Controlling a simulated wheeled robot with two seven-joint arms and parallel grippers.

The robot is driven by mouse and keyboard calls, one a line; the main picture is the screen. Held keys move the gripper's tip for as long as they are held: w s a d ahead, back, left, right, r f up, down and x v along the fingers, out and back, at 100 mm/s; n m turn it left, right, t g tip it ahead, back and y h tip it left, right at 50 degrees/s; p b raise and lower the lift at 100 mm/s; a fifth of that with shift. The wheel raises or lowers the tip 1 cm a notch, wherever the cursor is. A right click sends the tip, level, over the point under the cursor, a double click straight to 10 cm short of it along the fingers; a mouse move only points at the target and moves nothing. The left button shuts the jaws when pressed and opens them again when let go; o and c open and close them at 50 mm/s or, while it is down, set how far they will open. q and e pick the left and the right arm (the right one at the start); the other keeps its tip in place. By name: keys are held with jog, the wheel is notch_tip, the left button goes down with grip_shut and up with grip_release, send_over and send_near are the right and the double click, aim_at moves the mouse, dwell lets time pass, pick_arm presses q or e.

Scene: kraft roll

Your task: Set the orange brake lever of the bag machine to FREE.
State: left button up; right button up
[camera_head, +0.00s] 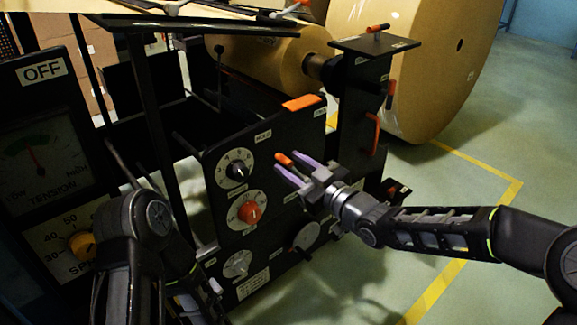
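The bag machine's black side panel (225,160) stands in the middle, with knobs and small labels. A label that seems to read HOLD (263,136) is near its upper edge; a teal label (320,112), too small to read surely, is farther right. A small orange handle (284,158), which looks like the brake lever's end, shows in front of the panel below these labels. My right gripper (287,162) reaches in from the right. Its purple fingers are apart, with the orange handle at their tips; I cannot tell whether they touch it. My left arm is at the lower left; its gripper is not visible.
A black-and-white knob (235,169) and a red knob (248,212) sit left of my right gripper. A flat orange piece (303,102) tops the panel. A black post (355,120) and a large kraft roll (425,60) stand behind. Open floor lies right.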

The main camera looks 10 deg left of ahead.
jog(key=shift+w+a, duration=0.5)
jog(key=shift+a, duration=0.05)
grip_shut()
dwell(1.1)
